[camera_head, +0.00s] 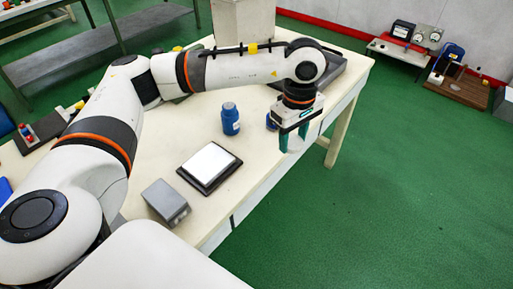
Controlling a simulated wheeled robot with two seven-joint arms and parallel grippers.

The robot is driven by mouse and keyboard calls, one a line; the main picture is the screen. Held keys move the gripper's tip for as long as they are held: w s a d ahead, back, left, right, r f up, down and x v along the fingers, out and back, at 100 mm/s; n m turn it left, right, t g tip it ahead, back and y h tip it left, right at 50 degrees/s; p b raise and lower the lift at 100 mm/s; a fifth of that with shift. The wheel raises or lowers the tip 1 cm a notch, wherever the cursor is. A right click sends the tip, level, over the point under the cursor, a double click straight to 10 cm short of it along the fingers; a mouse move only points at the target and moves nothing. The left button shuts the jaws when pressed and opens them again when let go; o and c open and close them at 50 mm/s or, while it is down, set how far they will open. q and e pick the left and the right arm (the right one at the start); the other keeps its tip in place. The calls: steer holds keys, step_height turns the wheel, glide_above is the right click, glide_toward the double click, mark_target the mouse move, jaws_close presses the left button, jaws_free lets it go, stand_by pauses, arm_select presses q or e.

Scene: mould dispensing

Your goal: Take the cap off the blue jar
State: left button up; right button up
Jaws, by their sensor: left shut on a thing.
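A blue jar (231,121) stands upright on the cream table. Its top looks blue too, and I cannot tell whether that is a cap. A second small blue thing (270,122) sits to its right, partly hidden behind my gripper; it is too covered to tell what it is. My left gripper (293,140), with teal fingers pointing down, is to the right of the jar and apart from it, near the table's right edge. It is shut on a pale, small thing between its fingers, which is hard to make out. My right gripper is not in view.
A scale (209,167) with a white plate lies on the table (160,165) in front of the jar. A grey box (166,201) stands near the front edge. A large pale box (243,22) stands at the back.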

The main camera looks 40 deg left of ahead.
arm_select(q)
steer(key=n, duration=0.1)
steer(key=w+n, duration=0.1)
steer(key=n, duration=0.2)
steer(key=shift+w+a+f, duration=0.1)
steer(key=shift+w+a, duration=0.15)
steer(key=shift+a, duration=0.1)
steer(key=w+a+n, duration=0.1)
steer(key=a+n, duration=0.2)
steer(key=n, duration=0.4)
steer(key=n+p, duration=0.1)
steer(key=n, duration=1.8)
glide_toward(258, 154)
step_height(258, 154, down, 3)
steer(key=shift+r+p, duration=0.2)
steer(key=shift+p, duration=0.25)
step_height(258, 154, down, 4)
steer(key=shift+r, duration=0.2)
steer(key=shift+f, duration=0.25)
steer(key=shift+w, duration=0.1)
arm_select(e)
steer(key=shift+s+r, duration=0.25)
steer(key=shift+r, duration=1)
